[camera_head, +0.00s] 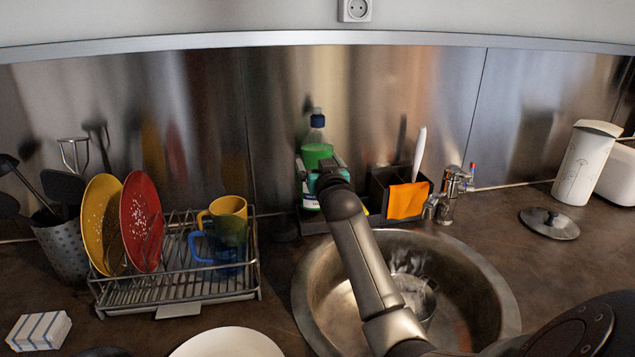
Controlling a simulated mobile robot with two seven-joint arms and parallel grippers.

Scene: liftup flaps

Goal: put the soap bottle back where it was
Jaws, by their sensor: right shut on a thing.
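The soap bottle (317,152) is green with a dark blue cap and stands upright behind the sink, close to the steel backsplash. My right gripper (318,174) is shut on the bottle's middle, and its arm reaches over the sink from the lower right. The bottle's lower part is at the left side of the dark sink caddy (385,188). The gripper and arm hide much of that area, so I cannot tell whether the bottle's base touches the caddy. My left gripper is not in view.
An orange cloth (407,200) hangs on the caddy, with a white-handled brush (419,150) in it. The tap (450,190) is to its right. A dish rack (180,285) with plates and mugs stands left. The sink (480,290) holds a metal pot.

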